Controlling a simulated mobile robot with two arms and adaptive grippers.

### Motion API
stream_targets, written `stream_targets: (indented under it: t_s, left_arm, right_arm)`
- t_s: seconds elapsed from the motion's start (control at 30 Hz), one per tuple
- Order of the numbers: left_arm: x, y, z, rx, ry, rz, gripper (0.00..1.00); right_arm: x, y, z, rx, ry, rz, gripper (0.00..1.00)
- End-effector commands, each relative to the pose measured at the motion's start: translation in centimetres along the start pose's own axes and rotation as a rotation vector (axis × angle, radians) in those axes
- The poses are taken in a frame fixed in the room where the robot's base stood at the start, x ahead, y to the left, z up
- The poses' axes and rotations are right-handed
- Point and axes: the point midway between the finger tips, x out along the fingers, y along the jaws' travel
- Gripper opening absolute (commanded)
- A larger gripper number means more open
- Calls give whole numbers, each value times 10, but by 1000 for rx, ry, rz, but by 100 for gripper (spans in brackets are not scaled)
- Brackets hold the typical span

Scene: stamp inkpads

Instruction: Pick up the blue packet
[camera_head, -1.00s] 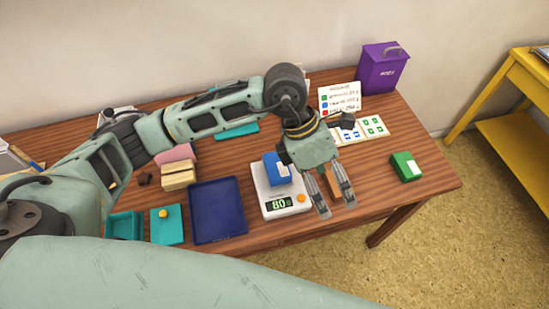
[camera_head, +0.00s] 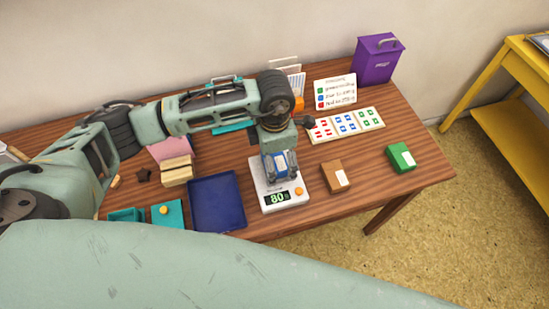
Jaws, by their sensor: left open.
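The blue packet (camera_head: 280,163) lies on the white scale (camera_head: 270,205), whose display reads 80. My left gripper (camera_head: 281,173) is over the scale, pointing down, with its open fingers at either side of the blue packet. The gripper's body hides part of the packet, and I cannot tell whether the fingers touch it. My right gripper is not in view.
A brown packet (camera_head: 331,176) and a green packet (camera_head: 400,157) lie to the right. A dark blue tray (camera_head: 227,212) is left of the scale. Stamp cards (camera_head: 346,124), a sign (camera_head: 336,92) and a purple box (camera_head: 376,62) stand or lie behind.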

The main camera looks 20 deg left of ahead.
Motion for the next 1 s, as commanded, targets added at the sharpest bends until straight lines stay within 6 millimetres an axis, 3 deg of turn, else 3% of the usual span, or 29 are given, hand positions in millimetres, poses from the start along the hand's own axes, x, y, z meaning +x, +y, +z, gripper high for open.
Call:
stream_targets:
  t_s: [0.23,0.83,1.0]
  left_arm:
    - [2,0,0,1,-1,0,90]
    - [1,0,1,0,-2,0,37]
    - [1,0,1,1,-2,0,37]
  right_arm:
    - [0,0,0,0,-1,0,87]
    - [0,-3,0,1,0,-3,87]
    - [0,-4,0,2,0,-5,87]
